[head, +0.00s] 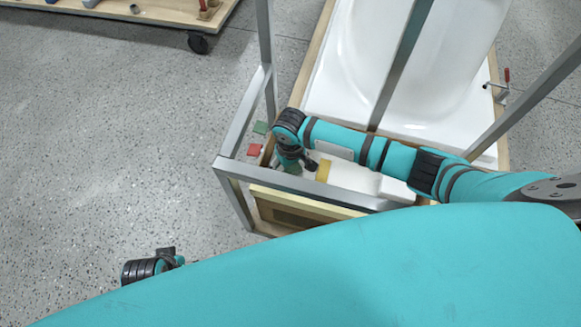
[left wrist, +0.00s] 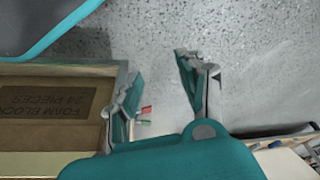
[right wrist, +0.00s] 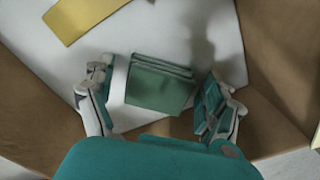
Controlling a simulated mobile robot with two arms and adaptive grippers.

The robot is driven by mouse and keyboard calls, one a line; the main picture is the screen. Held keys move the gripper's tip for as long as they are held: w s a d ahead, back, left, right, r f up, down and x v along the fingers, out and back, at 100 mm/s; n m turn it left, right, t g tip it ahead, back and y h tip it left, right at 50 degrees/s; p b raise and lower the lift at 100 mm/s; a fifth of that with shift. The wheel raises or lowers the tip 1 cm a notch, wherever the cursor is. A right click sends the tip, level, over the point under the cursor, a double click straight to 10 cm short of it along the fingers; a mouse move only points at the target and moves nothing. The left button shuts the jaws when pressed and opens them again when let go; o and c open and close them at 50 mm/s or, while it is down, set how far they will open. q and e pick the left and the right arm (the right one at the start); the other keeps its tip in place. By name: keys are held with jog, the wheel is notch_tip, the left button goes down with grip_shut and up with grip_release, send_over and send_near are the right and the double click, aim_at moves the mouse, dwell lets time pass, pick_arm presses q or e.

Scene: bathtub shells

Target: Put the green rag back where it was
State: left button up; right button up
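A folded dark green rag (right wrist: 160,83) lies on a pale surface between brown walls in the right wrist view. My right gripper (right wrist: 158,95) is open, with one finger on each side of the rag and a small gap visible at the left finger. In the head view my right gripper (head: 298,163) reaches down inside the front end of the metal frame; the rag there is mostly hidden or hard to tell from the gripper. My left gripper (left wrist: 165,90) is open and empty above the floor, beside a box.
A cardboard box marked foam block (left wrist: 50,100) is beside my left gripper. A white tub shell (head: 345,75) stands in a metal frame (head: 243,110). A white bottle-like object with a yellow end (head: 345,177) lies near my right gripper. Small green (head: 261,127) and red (head: 255,149) patches show left.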

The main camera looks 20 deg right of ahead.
aim_at(290, 168)
jog(key=shift+r, duration=0.25)
pick_arm(q)
jog(key=s+f+p, duration=0.3)
jog(key=f, duration=0.9)
jog(key=shift+s+a+f+g+p, duration=0.15)
jog(key=shift+s+g+p, duration=0.1)
jog(key=shift+g+p, duration=0.15)
pick_arm(e)
notch_tip(290, 168, up, 12)
jog(key=shift+d+f, duration=0.1)
